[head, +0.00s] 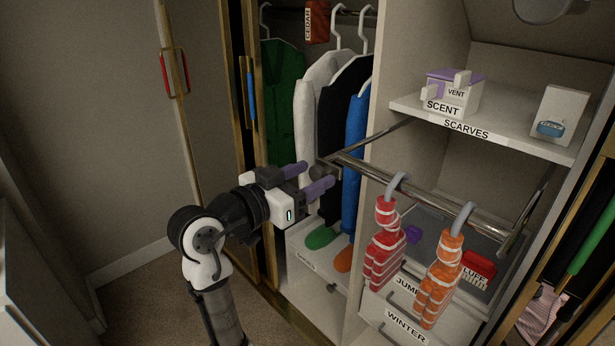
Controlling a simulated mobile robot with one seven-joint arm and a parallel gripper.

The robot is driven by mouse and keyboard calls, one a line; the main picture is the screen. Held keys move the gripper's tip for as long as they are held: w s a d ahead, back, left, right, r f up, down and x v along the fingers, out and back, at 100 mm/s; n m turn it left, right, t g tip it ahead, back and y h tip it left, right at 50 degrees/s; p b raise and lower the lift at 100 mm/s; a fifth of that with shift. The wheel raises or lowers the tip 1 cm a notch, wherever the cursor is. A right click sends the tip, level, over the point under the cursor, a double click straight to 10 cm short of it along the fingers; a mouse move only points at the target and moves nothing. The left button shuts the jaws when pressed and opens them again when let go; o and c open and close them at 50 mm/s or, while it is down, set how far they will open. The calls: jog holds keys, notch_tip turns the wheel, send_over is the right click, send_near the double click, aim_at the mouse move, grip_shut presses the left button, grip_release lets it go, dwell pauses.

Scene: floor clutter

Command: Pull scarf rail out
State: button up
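The scarf rail (431,196) is a chrome bar running across the front of the right-hand closet bay, with side arms reaching back into it. A red-and-white striped scarf (385,246) and an orange-and-white striped scarf (440,281) hang from it on grey hooks. A dark block (325,172) shows at the bar's left end. My gripper (314,179) points toward this end, its two purple-tipped fingers spread apart. The fingertips are close to the block; I cannot tell whether they touch it. Nothing is visibly held.
A shelf marked SCARVES (488,131) above the rail holds a SCENT box (446,104) and a white box (562,112). Clothes (352,92) hang behind my gripper.

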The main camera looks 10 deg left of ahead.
jog(key=b+v, duration=0.2)
jog(key=v, duration=1.1)
jog(key=shift+s+a, duration=0.25)
jog(key=shift+s, duration=0.1)
